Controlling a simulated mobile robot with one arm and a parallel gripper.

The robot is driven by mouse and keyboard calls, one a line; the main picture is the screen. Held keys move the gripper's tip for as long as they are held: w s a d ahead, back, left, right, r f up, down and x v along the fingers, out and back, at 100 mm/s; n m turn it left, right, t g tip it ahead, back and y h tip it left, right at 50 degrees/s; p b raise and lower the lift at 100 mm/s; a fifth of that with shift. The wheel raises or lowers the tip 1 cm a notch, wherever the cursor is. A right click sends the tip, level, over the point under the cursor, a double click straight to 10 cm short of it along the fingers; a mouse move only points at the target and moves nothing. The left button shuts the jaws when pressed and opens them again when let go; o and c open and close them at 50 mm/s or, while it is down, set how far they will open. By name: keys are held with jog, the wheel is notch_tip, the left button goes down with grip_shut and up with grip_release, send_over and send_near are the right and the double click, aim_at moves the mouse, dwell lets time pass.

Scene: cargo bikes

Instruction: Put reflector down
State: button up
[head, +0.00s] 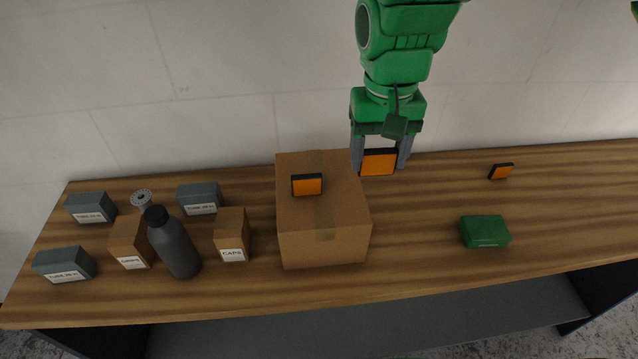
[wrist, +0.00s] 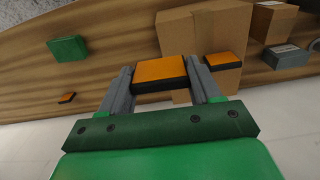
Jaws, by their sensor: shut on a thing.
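My gripper (head: 380,160) is shut on an orange reflector (head: 378,163) with a dark edge. It holds the reflector in the air beside the upper right of a cardboard box (head: 322,230). In the wrist view the held reflector (wrist: 160,72) sits between the two grey fingers. A second orange reflector (head: 307,184) rests on top of the cardboard box; it also shows in the wrist view (wrist: 222,60). A third orange reflector (head: 501,171) lies on the wooden bench (head: 420,215) at the right, near the wall.
A green box (head: 485,231) lies on the bench at the right. At the left stand a dark bottle (head: 173,243), several grey tube boxes (head: 65,265), brown boxes (head: 231,235) and a round metal part (head: 142,198). The bench between the cardboard box and the green box is clear.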

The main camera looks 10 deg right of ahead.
jog(key=s+a+r, duration=0.2)
jog(key=s+a, duration=0.1)
jog(key=a, duration=0.1)
send_over(330, 176)
jog(key=f, duration=0.9)
jog(key=shift+s, duration=0.25)
jog(key=shift+w+f, duration=0.25)
jog(key=shift+f, duration=1.5)
jog(key=shift+f, duration=0.15)
jog(key=o, duration=1)
